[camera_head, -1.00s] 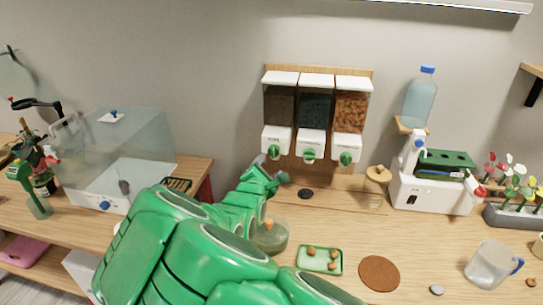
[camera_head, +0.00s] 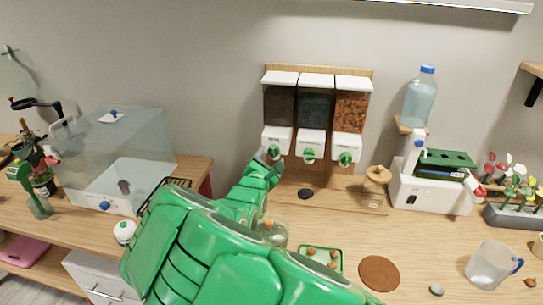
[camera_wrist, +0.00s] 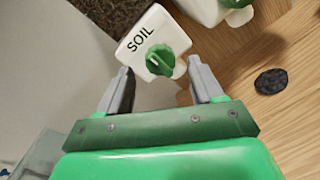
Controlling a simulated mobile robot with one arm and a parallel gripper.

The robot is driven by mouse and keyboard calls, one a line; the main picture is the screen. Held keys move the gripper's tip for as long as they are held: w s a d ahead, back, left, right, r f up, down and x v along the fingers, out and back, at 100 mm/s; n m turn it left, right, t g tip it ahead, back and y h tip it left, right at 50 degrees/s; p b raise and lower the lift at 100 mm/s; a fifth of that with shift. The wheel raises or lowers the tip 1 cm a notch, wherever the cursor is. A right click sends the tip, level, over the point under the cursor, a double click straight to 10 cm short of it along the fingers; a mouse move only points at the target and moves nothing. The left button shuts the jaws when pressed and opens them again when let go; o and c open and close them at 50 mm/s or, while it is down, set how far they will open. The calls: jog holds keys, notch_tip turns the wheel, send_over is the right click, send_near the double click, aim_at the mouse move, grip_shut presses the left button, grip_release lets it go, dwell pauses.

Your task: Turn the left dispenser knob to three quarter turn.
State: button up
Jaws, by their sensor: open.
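The left dispenser (camera_head: 279,112) hangs on the wall board, with dark contents and a white front. Its green knob (camera_head: 274,152) is partly behind my gripper's tip. In the wrist view the same knob (camera_wrist: 159,60) sits on a white front marked SOIL, with its ridge standing nearly upright, slightly tilted in that view. My gripper (camera_wrist: 163,82) is open, with one grey finger to each side and below the knob. The fingertips are close to the knob, and I see no contact. My gripper also shows in the head view (camera_head: 268,163), just at the knob.
Two more dispensers with green knobs, the middle (camera_head: 309,155) and the right (camera_head: 346,159), hang alongside. A dark disc (camera_head: 305,194) lies on the table below. A glass vessel (camera_head: 272,232) and a green tray (camera_head: 320,259) stand near my arm.

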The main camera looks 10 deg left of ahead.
jog(key=shift+w+d, duration=0.1)
jog(key=shift+w, duration=1.1)
jog(key=c, duration=1.1)
